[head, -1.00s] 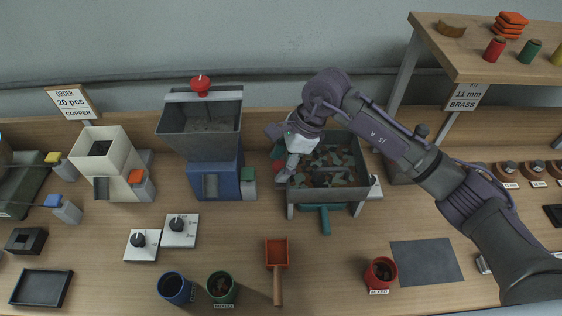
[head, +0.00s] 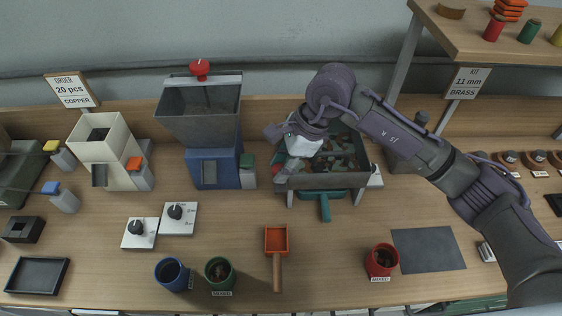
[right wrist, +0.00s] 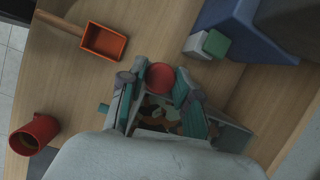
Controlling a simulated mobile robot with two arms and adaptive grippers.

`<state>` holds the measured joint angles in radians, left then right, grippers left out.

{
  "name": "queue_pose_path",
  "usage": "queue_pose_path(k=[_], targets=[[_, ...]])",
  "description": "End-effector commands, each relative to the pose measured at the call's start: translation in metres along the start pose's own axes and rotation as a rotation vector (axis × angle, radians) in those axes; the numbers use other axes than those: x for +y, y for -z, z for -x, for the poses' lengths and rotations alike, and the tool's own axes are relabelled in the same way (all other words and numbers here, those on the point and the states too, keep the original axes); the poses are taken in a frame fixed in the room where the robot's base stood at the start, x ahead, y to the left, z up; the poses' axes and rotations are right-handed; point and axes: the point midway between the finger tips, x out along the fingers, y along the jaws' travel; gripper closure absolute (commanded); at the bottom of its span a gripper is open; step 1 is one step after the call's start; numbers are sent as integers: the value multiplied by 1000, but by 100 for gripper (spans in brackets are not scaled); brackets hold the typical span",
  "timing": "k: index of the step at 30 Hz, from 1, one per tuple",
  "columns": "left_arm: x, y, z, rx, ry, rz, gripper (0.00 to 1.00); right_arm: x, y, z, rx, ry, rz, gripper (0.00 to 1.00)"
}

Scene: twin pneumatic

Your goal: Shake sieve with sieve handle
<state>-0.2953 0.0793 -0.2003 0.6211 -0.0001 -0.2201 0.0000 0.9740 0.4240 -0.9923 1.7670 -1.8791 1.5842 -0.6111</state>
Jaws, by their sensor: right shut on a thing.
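The sieve (head: 335,182) is a grey rectangular tray holding mixed green and brown pieces, right of centre on the bench in the head view. My right gripper (head: 283,168) is at its left end. In the right wrist view, the round red sieve handle (right wrist: 160,77) sits between the fingers of my right gripper (right wrist: 157,88), which is shut on it. The gripper hides most of the handle in the head view. A teal part (head: 325,208) sticks out below the sieve's front. My left gripper is not in view.
A blue hopper machine (head: 208,170) with a green block (head: 247,175) stands close left of the sieve. An orange scoop (head: 276,240), blue cup (head: 172,275), green cup (head: 219,273) and red cup (head: 381,262) are in front. A raised shelf (head: 490,50) is at the back right.

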Motion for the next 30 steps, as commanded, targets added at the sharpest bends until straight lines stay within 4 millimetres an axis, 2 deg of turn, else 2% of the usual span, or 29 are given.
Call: queue_pose_path(k=[1,7,12,13,17,23,26,30], targets=[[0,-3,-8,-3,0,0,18,4,1,-4,3,-1,4,100],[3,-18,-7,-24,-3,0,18,8,-1,0,2,-3,2,100],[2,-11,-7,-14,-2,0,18,8,-1,0,2,-3,2,100],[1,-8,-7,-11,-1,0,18,8,-1,0,2,-3,2,63],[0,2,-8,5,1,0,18,8,-1,0,2,-3,1,43],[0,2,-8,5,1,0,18,8,-1,0,2,-2,1,43],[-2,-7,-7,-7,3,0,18,8,-1,1,2,-1,1,43],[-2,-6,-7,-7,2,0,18,7,-1,14,2,2,2,43]])
